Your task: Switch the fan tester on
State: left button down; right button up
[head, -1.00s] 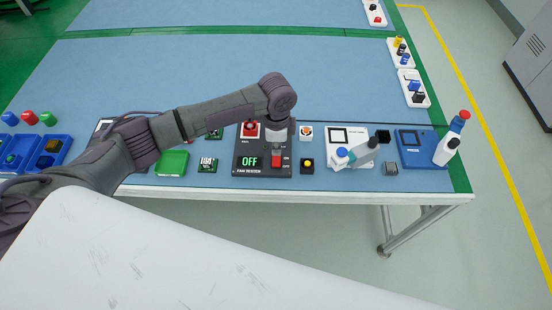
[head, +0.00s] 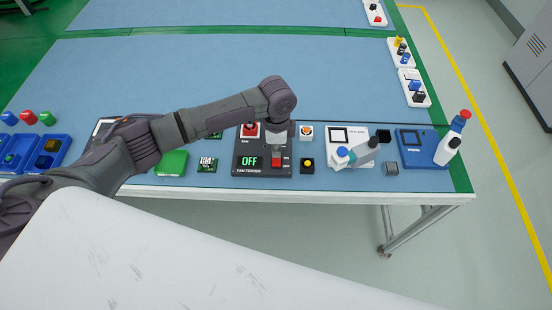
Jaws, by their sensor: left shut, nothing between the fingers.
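The fan tester (head: 242,171) is a dark box near the table's front edge in the head view. Its display (head: 249,161) reads OFF in green. A red rocker or lever switch (head: 277,160) sits on its right side, with small markings beside it. My left gripper (head: 277,149) points down over the switch, shut and empty. It is very close to the switch; I cannot tell whether they touch. The gripper partly hides the back of the switch. My right gripper is not in view.
Right of the tester are a black block with a yellow button (head: 307,166), a white fixture (head: 347,160), a blue device (head: 425,160) and a spray bottle (head: 452,140). A green box (head: 172,163) and a small circuit board (head: 207,164) lie to the left.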

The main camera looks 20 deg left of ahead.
pick_arm(q)
jog(key=shift+f, duration=0.65)
notch_tip(320, 180, up, 7)
jog(key=p, duration=0.7)
jog(key=shift+r, duration=0.1)
dwell(0.4)
dwell(0.3)
